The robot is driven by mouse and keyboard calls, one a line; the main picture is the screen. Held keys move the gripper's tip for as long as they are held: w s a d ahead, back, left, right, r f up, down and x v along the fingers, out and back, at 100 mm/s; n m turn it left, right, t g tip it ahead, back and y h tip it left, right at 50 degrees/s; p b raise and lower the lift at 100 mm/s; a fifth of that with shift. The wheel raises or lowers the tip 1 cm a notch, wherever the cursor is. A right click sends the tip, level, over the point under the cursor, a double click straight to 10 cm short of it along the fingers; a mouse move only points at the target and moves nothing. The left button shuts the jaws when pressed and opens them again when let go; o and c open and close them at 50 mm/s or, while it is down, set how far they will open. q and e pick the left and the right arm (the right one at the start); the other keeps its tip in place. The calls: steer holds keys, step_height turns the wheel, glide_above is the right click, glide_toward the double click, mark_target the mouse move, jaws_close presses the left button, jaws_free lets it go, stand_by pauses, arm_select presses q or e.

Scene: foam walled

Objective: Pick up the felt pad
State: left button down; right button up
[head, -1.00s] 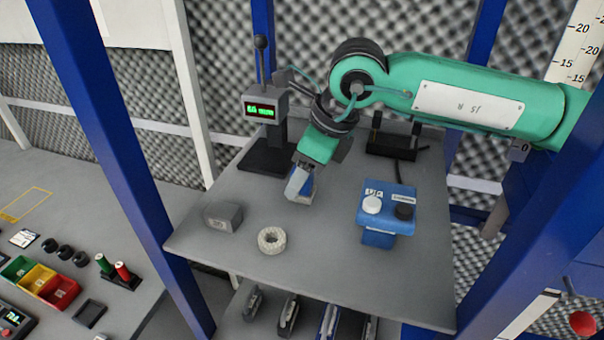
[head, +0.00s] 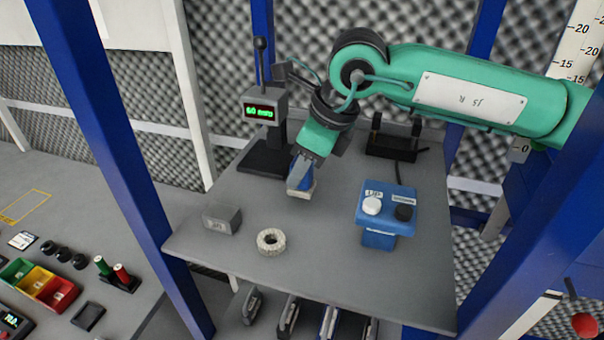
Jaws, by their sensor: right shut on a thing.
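My right gripper (head: 301,177) reaches down over the grey bench from the green arm at the right. It is shut on a small blue block with a pale underside, which looks like the felt pad (head: 301,193). The fingers cover much of the pad; its pale lower edge shows below them. It is at or just above the bench top, and I cannot tell whether it still touches. My left gripper is not in view.
A grey block (head: 222,220) and a pale ring (head: 271,241) lie at the front left of the bench (head: 330,270). A blue box with a white and a black knob (head: 386,212) stands at the right. A gauge stand with a green display (head: 262,112) is behind.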

step_height(320, 180, up, 19)
steer(key=b, duration=0.4)
steer(key=shift+f, duration=0.2)
steer(key=shift+o, duration=1.2)
steer(key=shift+c, duration=0.8)
steer(key=shift+d, duration=0.1)
